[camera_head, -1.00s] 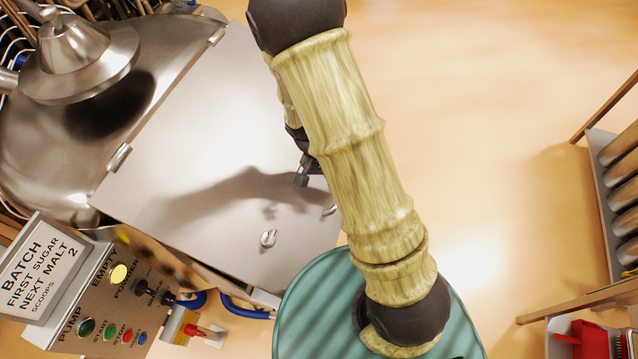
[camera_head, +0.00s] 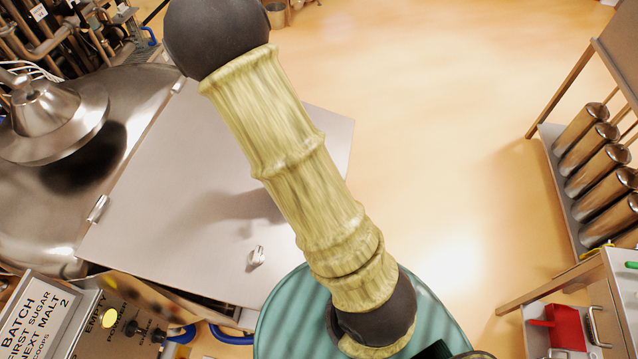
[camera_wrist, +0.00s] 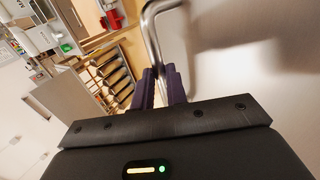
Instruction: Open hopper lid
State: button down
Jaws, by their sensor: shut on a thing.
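The hopper lid (camera_head: 165,190) is a flat steel plate in the head view, hinged on its left to the domed steel hopper (camera_head: 60,190). Its near edge looks tilted slightly up, with a dark gap below, though the amount is hard to judge. A small latch knob (camera_head: 256,257) sits near its front edge. In the wrist view, the dark fingers of my gripper (camera_wrist: 161,84) are closed on the lid's bent metal bar handle (camera_wrist: 152,32). The lid's plate (camera_wrist: 230,55) fills the right there. My arm hides the gripper and handle in the head view.
A control panel (camera_head: 140,325) with buttons and a batch sign (camera_head: 38,320) stand at the front left. Open floor (camera_head: 430,130) lies between.

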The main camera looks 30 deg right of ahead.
jog(key=shift+w, duration=0.25)
jog(key=c, duration=1.4)
grip_release()
jog(key=shift+w, duration=0.1)
jog(key=shift+r, duration=0.1)
jog(key=p+v, duration=0.8)
jog(key=v, duration=0.9)
jog(key=shift+a, duration=0.25)
jog(key=shift+s+r, duration=0.1)
jog(key=shift+s, duration=0.1)
